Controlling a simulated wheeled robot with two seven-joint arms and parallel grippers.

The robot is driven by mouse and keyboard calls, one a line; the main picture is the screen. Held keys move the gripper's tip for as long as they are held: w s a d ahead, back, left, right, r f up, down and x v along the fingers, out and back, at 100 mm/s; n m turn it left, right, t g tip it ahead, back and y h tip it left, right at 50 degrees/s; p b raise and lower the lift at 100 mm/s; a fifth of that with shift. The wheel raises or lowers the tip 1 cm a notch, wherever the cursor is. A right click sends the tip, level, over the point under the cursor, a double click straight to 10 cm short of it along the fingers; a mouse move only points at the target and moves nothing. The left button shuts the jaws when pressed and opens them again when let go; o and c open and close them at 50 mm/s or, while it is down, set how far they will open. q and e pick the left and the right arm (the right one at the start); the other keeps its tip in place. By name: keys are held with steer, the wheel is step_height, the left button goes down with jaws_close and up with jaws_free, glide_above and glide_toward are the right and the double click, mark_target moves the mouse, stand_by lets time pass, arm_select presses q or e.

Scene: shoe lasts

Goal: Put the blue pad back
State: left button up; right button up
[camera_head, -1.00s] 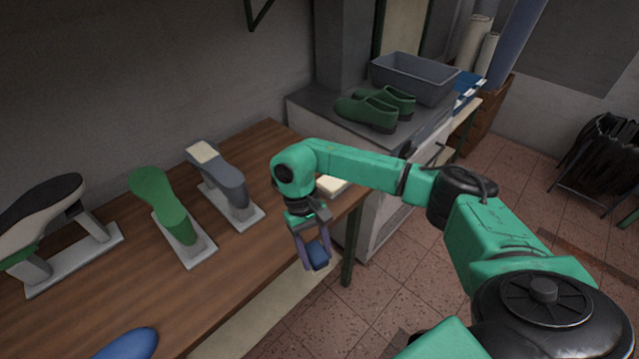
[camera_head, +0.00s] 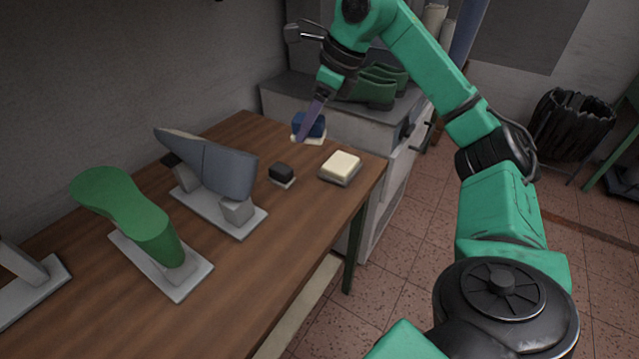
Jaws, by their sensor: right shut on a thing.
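The blue pad (camera_head: 317,127) is a small dark blue block at the far right end of the wooden table. My right gripper (camera_head: 304,130) is shut on it, with its purple fingers pointing down and partly covering it. A pale cream piece (camera_head: 318,140) shows just under the pad; I cannot tell whether the pad touches it. My left gripper is not in view.
A black block on a small base (camera_head: 282,174) and a cream block on a grey base (camera_head: 340,166) stand nearby. A grey last (camera_head: 216,171) and a green last (camera_head: 125,205) stand to the left. Green shoes (camera_head: 375,88) sit on the cabinet behind.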

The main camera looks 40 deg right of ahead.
steer(key=d+m, duration=0.1)
steer(key=s+d+r+m+h+b, duration=0.1)
steer(key=m, duration=0.1)
steer(key=shift+d+r+t, duration=0.15)
steer(key=shift+t, duration=0.25)
steer(key=shift+s+d+f+m+b, duration=0.1)
steer(key=shift+f+m+b, duration=0.4)
steer(key=shift+f, duration=0.1)
steer(key=b, duration=0.4)
glide_above(315, 197)
steer(key=s, duration=0.2)
step_height(315, 197, down, 11)
steer(key=f, duration=0.5)
steer(key=f+b, duration=0.1)
steer(key=f, duration=0.1)
steer(key=shift+w+d+f, duration=0.15)
steer(key=shift+w+d, duration=0.1)
steer(key=shift+d, duration=0.05)
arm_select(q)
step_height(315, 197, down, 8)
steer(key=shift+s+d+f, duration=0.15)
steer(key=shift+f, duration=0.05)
arm_select(e)
steer(key=o, duration=0.8)
steer(key=shift+f, duration=0.1)
steer(key=shift+c, duration=0.2)
steer(key=o, duration=0.4)
